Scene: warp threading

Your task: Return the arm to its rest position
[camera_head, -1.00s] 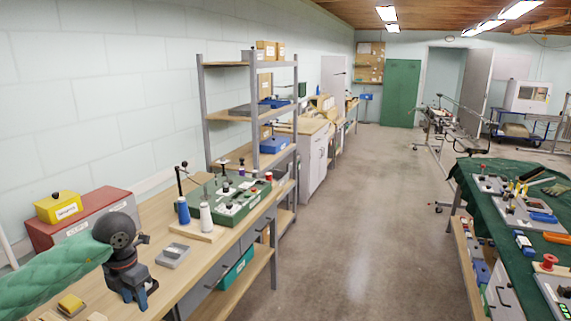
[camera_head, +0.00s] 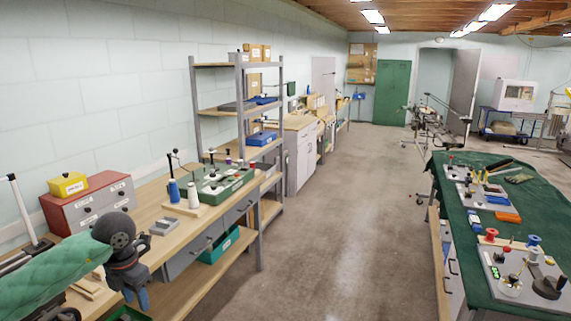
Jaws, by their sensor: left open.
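My left arm, in a green quilted sleeve, comes in from the lower left over the wooden workbench (camera_head: 148,218). My left gripper (camera_head: 138,297) points down near the bench's front edge. It is open, and I see nothing between its fingers. A blue spool (camera_head: 174,191) and a white spool (camera_head: 193,195) stand upright on a small wooden base, beyond the gripper and apart from it. A green threading device (camera_head: 220,186) sits behind them. My right gripper is not in view.
A red cabinet (camera_head: 88,204) with a yellow box (camera_head: 68,184) on it stands against the wall. A grey block (camera_head: 164,226) lies on the bench. A green-covered table (camera_head: 455,222) with several devices stands at right. The floor aisle (camera_head: 325,235) between is clear.

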